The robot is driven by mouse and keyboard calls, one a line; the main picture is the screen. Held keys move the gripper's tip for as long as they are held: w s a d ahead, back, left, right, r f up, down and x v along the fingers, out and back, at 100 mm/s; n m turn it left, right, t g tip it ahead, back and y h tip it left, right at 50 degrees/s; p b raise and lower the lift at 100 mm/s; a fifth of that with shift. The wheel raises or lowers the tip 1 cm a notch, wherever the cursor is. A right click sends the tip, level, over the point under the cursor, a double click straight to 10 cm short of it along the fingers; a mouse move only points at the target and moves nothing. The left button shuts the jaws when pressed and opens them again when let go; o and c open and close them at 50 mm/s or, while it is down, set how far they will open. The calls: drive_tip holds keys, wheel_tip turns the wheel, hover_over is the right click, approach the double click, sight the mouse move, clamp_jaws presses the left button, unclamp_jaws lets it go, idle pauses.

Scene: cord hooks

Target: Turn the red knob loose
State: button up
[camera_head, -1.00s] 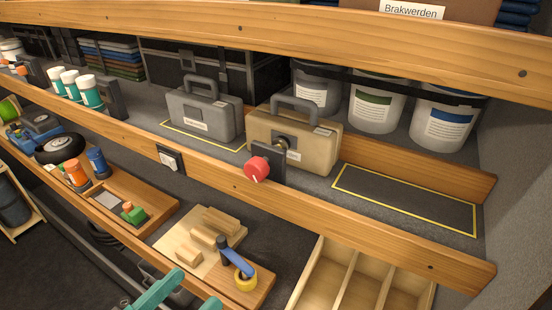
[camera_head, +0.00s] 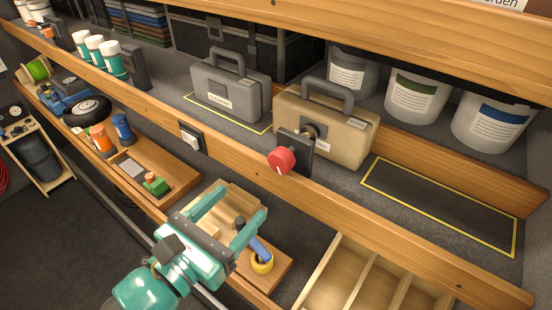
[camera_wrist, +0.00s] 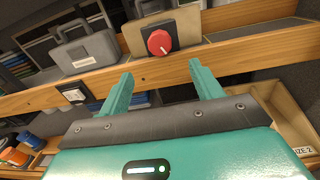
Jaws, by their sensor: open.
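The red knob (camera_head: 282,160) sits on a dark bracket (camera_head: 300,150) at the front of the upper shelf, before the tan case (camera_head: 352,132). A white mark shows on its face. It also shows in the wrist view (camera_wrist: 159,42), beyond and above my fingertips, roughly centred between them. My gripper (camera_head: 236,211) is teal, open and empty. In the head view it is below and left of the knob, over the lower shelf. In the wrist view my gripper's two fingers (camera_wrist: 160,70) stand wide apart and touch nothing.
The wooden rail (camera_head: 225,160) runs along the shelf front below the knob. A grey case (camera_head: 230,92) stands left of the tan one. A yellow-outlined area (camera_head: 440,205) to the right is empty. Wooden blocks and yellow tape (camera_head: 262,264) lie below, near my gripper.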

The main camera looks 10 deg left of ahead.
sight(277, 166)
drive_tip(key=p+x, duration=0.4)
drive_tip(key=x, duration=0.8)
drive_tip(key=shift+s, duration=0.1)
drive_tip(key=shift+c, duration=0.5)
drive_tip(key=c, duration=0.9)
drive_tip(key=shift+d+f+n, duration=0.1)
drive_tip(key=shift+f+n, duration=0.05)
drive_tip(key=shift+n, duration=2.15)
drive_tip(key=o, duration=1)
